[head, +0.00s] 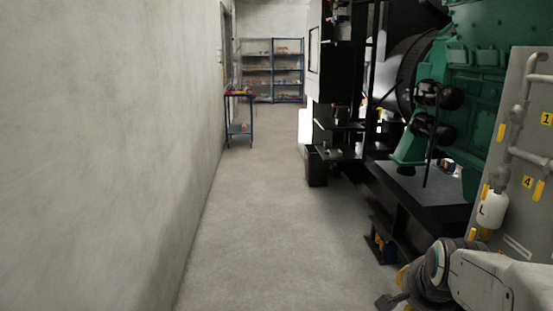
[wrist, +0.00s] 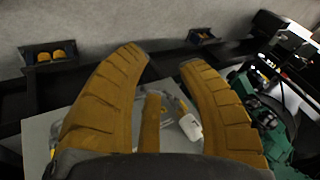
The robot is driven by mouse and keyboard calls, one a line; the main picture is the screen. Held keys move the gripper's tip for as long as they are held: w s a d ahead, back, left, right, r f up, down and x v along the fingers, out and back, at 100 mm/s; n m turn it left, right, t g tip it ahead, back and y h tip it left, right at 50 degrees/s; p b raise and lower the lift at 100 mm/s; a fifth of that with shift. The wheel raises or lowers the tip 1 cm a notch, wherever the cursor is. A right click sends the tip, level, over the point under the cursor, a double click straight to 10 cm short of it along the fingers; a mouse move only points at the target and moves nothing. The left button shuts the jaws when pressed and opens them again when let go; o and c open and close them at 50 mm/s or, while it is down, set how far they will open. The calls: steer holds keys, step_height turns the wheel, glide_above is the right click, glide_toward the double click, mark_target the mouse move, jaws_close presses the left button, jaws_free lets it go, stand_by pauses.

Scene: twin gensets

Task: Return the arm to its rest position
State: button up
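My arm (head: 485,278) shows at the lower right of the head view, bent, in front of the grey panel (head: 520,150). Its gripper cannot be made out clearly there. In the wrist view my gripper (wrist: 163,58) has two ribbed orange-brown fingers spread apart, with a wide gap between the tips. Nothing is clasped between them. The grey panel (wrist: 38,135) shows behind the fingers. A white part (wrist: 190,127) and a narrow orange-brown bar (wrist: 150,122) show in the gap; I cannot tell what the bar belongs to.
The green genset (head: 470,60) stands on a black frame (head: 415,215) at the right. A concrete wall (head: 100,150) runs along the left. The floor aisle (head: 265,210) between is clear. A blue cart (head: 238,115) and shelves (head: 287,70) stand at the far end.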

steer(key=s+a+r+n+g+y+p, duration=0.1)
steer(key=s+a+r+n+p, duration=0.4)
steer(key=s, duration=0.3)
steer(key=s+a+r+n+g+y+p, duration=0.1)
steer(key=s+a+r+n+g+p, duration=0.1)
steer(key=s+a+r+n+p, duration=0.4)
steer(key=s+a+n+p, duration=0.1)
steer(key=s+p, duration=0.1)
steer(key=s, duration=0.1)
steer(key=shift+s+a+n, duration=0.25)
steer(key=shift+a+n, duration=0.1)
steer(key=shift+n, duration=0.05)
